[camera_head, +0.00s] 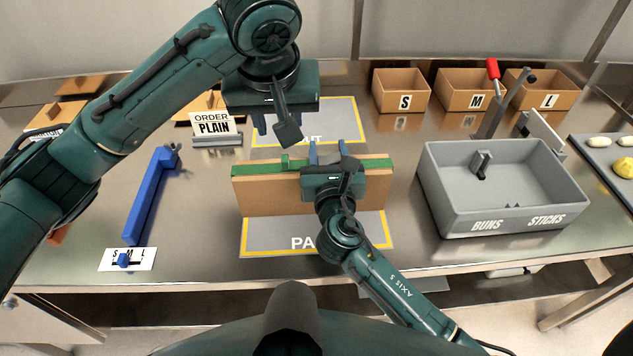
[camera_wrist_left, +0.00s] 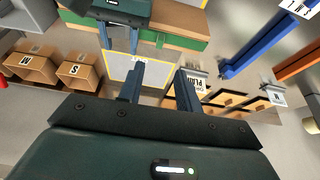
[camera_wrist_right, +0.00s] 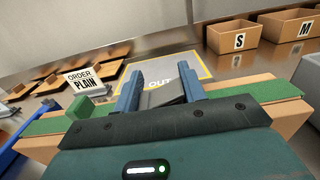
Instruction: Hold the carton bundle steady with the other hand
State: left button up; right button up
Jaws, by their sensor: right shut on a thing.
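The carton bundle (camera_head: 268,198), brown board with a green strip along its top, stands upright across the far part of the mat lettered PA (camera_head: 290,235). The bundle also shows on both sides of this gripper in the right wrist view (camera_wrist_right: 290,112). My left gripper (camera_head: 276,127) is behind and above the bundle, over the OUT mat (camera_head: 347,115). Its fingers are apart and empty in the left wrist view (camera_wrist_left: 160,85).
Cartons marked S (camera_head: 401,97), M (camera_head: 462,97) and L (camera_head: 548,97) stand at the back right. A grey BUNS and STICKS bin (camera_head: 455,205) is on the right. The ORDER PLAIN sign (camera_head: 213,125) and a blue bar (camera_head: 150,197) are on the left.

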aim_at(284, 158)
pick_arm(q)
jog(key=x, duration=1.2)
grip_shut()
dwell(0.3)
jog(key=shift+a+r, duration=0.1)
jog(key=shift+a, duration=2.35)
pick_arm(e)
jog(key=shift+d, duration=0.1)
pick_arm(q)
grip_release()
